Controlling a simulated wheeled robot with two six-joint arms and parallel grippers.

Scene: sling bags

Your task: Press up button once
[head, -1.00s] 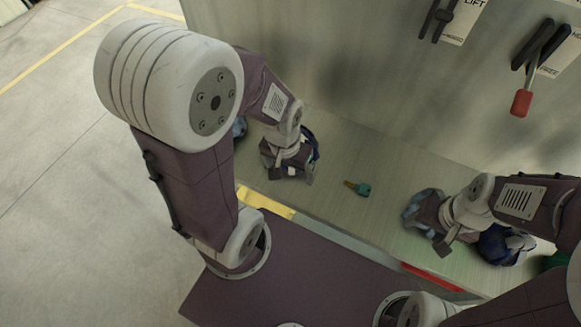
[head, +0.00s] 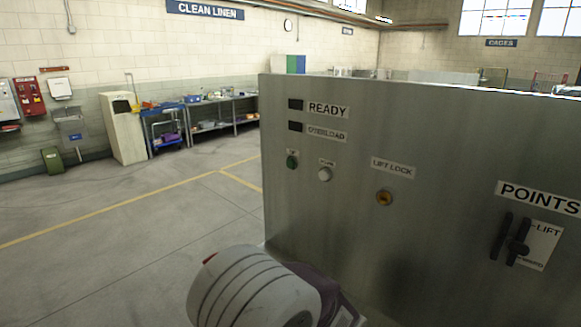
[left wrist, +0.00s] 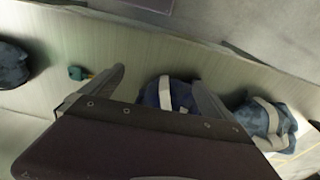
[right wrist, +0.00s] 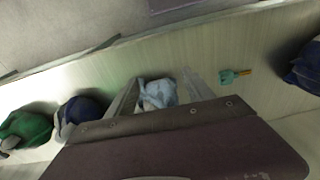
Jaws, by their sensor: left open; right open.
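A green button (head: 292,162) sits on the grey metal panel (head: 340,235) in the head view, under a very small label that seems to read UP. A white button (head: 325,174) is just right of it under another small label. My left gripper (left wrist: 158,78) is open above a dark blue bag with a pale strap (left wrist: 168,95); the bag shows between its fingers. My right gripper (right wrist: 160,78) is open above a pale blue bag (right wrist: 158,93).
The panel also carries dark READY (head: 296,104) and OVERLOAD (head: 296,127) indicators, an orange LIFT LOCK knob (head: 384,198) and a black lever (head: 518,240). A teal key-like item (right wrist: 235,75) and several bags lie on the shelf below. Open floor lies left of the panel.

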